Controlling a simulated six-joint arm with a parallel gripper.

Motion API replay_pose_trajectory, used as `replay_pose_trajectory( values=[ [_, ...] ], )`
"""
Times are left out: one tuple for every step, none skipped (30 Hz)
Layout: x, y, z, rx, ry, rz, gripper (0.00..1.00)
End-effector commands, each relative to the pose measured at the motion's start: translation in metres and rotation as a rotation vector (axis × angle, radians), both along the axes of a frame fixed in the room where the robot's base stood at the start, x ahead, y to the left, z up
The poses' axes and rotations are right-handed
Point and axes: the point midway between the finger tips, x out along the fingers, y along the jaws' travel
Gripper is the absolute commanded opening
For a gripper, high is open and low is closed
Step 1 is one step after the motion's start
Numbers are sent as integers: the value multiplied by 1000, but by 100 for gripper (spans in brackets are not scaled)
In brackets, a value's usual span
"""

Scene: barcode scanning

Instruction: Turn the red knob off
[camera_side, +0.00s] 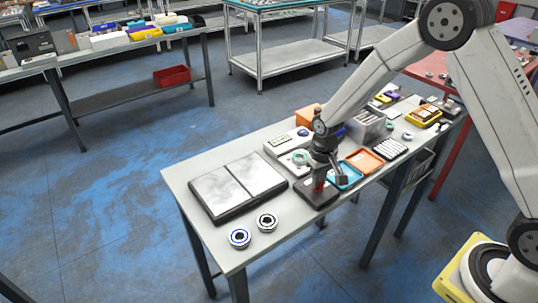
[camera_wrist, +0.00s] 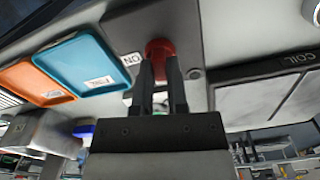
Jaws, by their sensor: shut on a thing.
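The red knob (camera_wrist: 159,46) sits on a grey switch box (camera_wrist: 118,24) in the wrist view, with an "ON" label (camera_wrist: 132,59) beside it. In the side view the red knob (camera_side: 318,184) shows as a small red spot on the dark-edged box (camera_side: 316,198) near the table's front edge. My gripper (camera_wrist: 161,66) reaches the knob from above, its two dark fingers shut on its sides. In the side view my gripper (camera_side: 322,168) points down over the box and hides part of the knob. The knob's pointing direction cannot be made out.
A blue tray (camera_side: 346,181) and an orange tray (camera_side: 364,161) lie right of the box. A dark-framed two-panel plate (camera_side: 238,210), labelled "COIL" in the wrist view, lies to the left. Two round pieces (camera_side: 239,238) (camera_side: 266,222) stand near the table's front left corner.

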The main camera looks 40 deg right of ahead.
Motion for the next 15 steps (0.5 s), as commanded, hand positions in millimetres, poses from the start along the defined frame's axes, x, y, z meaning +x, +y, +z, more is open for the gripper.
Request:
replay_pose_trajectory(
  values=[
    [0, 0, 0, 0, 0, 33, 0],
    [0, 0, 0, 0, 0, 53, 0],
    [0, 0, 0, 0, 0, 78, 0],
    [0, 0, 0, 0, 0, 95, 0],
    [0, 0, 0, 0, 0, 111, 0],
    [0, 0, 0, 0, 0, 130, 0],
    [0, 0, 0, 0, 0, 142, 0],
    [0, 0, 0, 0, 0, 154, 0],
    [0, 0, 0, 0, 0, 167, 0],
    [0, 0, 0, 0, 0, 174, 0],
    [0, 0, 0, 0, 0, 182, 0],
    [0, 0, 0, 0, 0, 190, 0],
    [0, 0, 0, 0, 0, 194, 0],
    [0, 0, 0, 0, 0, 197, 0],
    [0, 0, 0, 0, 0, 201, 0]
  ],
)
